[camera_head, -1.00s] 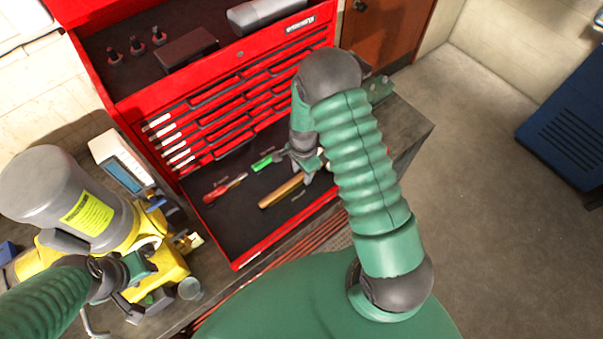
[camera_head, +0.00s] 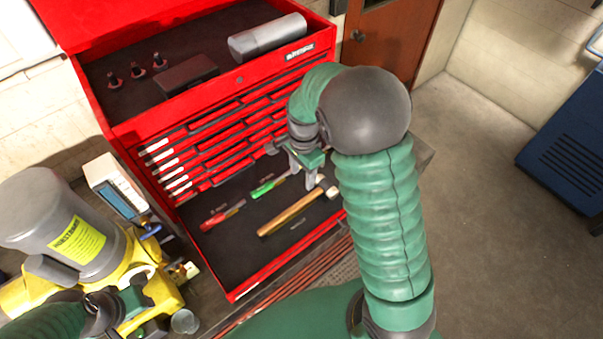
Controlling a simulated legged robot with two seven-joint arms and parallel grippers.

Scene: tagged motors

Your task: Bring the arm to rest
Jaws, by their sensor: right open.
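My right arm reaches up from the bottom right in the head view. Its gripper (camera_head: 312,172) is open and hangs above the right part of the open drawer (camera_head: 240,287), near the hammer's head. The hammer (camera_head: 290,212) lies in the drawer with its wooden handle to the left, and nothing shows between the jaws. My left arm enters at the bottom left. Its gripper (camera_head: 118,302) is beside the yellow and grey motor (camera_head: 65,225); its fingers are partly hidden against the yellow parts, so its jaw state is unclear.
A red-handled screwdriver (camera_head: 222,215) and a green-handled tool (camera_head: 268,186) lie in the drawer. The red tool chest (camera_head: 215,112) stands behind it. A white meter (camera_head: 115,185) stands by the motor. Open floor (camera_head: 480,230) and a blue cabinet (camera_head: 565,140) are at the right.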

